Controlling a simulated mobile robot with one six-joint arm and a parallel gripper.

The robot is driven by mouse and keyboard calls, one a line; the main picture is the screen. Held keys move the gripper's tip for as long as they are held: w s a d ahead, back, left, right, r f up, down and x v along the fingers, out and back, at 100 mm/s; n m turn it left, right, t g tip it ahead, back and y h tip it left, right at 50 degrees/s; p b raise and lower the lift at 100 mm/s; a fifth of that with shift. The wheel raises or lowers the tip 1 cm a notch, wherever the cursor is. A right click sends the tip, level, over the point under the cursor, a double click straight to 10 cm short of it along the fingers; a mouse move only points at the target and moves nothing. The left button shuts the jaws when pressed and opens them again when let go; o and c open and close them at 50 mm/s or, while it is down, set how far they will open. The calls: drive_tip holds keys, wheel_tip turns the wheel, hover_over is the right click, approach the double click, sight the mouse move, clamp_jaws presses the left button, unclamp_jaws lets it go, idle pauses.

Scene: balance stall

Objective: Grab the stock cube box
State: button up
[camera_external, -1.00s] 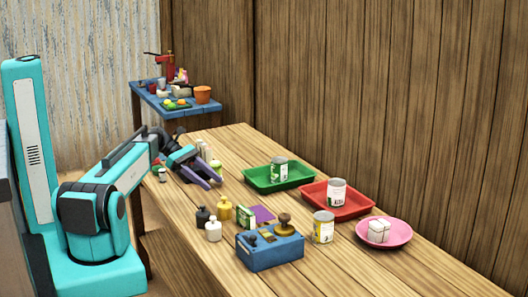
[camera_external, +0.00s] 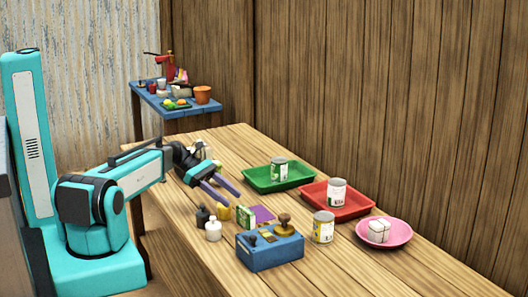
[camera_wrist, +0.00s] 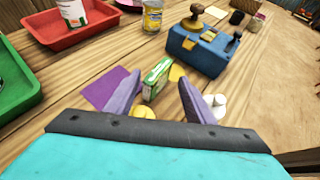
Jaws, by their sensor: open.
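The stock cube box seems to be the small green and white box (camera_external: 246,216), standing upright on the wooden table left of the blue scale-like block. In the wrist view the box (camera_wrist: 156,80) shows between and beyond my fingertips, with its printed side partly visible. My gripper (camera_external: 230,196) is open and empty, its two purple fingers pointing toward the box from behind left. In the wrist view my gripper (camera_wrist: 160,84) has one finger on each side of the box, and I cannot tell whether they touch it.
A blue block (camera_external: 270,254) with knobs stands close right of the box. A purple sheet (camera_external: 263,213) lies behind it. Green (camera_external: 262,182) and red (camera_external: 320,203) trays hold cans.

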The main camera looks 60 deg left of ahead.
sight(244, 209)
drive_tip(key=shift+w+d, duration=0.1)
idle(0.3)
drive_tip(key=shift+p+x, duration=0.65)
drive_tip(key=shift+x, duration=0.3)
drive_tip(key=shift+p+x, duration=0.5)
drive_tip(key=shift+x, duration=1.1)
drive_tip(key=shift+f, duration=0.2)
clamp_jaws()
